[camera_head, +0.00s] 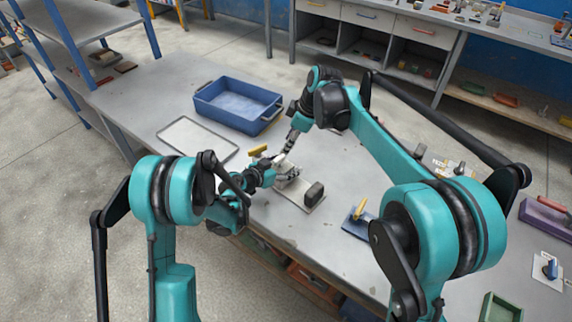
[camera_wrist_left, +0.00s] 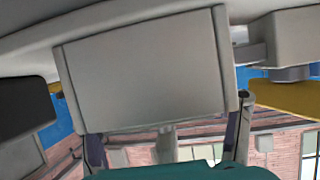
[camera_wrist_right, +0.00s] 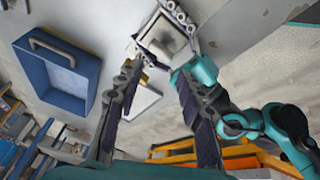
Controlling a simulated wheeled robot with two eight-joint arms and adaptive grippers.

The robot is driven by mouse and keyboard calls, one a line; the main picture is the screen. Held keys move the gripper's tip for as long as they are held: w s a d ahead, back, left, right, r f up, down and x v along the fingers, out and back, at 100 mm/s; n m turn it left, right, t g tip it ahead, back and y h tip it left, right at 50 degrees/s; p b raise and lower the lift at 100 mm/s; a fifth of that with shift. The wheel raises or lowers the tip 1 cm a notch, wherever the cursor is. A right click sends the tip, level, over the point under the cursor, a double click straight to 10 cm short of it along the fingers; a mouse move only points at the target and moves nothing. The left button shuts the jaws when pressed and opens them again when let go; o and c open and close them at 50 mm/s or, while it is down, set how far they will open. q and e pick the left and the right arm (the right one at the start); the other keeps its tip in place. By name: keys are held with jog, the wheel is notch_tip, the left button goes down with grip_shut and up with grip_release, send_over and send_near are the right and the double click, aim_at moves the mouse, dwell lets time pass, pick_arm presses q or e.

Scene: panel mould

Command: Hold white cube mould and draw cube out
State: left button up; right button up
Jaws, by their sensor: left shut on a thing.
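The white cube mould (camera_head: 291,173) stands on a grey base plate (camera_head: 312,205) near the table's front edge. My left gripper (camera_head: 274,165) is shut on the mould from the left; in the left wrist view, a pale flat face (camera_wrist_left: 145,70) fills the middle, close up. My right gripper (camera_head: 286,156) is over the mould, pointing down. In the right wrist view, its two fingers (camera_wrist_right: 158,78) are apart with nothing between them, and the mould (camera_wrist_right: 165,38) lies beyond the tips. I cannot clearly tell the cube from the mould.
A dark block (camera_head: 314,194) is on the plate's right end. A yellow-handled tool (camera_head: 258,150) lies close behind my left gripper. A pale tray (camera_head: 197,140) and a blue bin (camera_head: 238,103) are behind. A blue piece with a yellow handle (camera_head: 358,221) is to the right.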

aim_at(279, 158)
jog(key=w+a+r+n+g+h, duration=0.2)
jog(key=a+n+h, duration=0.15)
jog(key=n, duration=0.95)
notch_tip(279, 158, down, 12)
jog(key=shift+d+r, duration=0.1)
jog(key=shift+d, duration=0.05)
grip_shut()
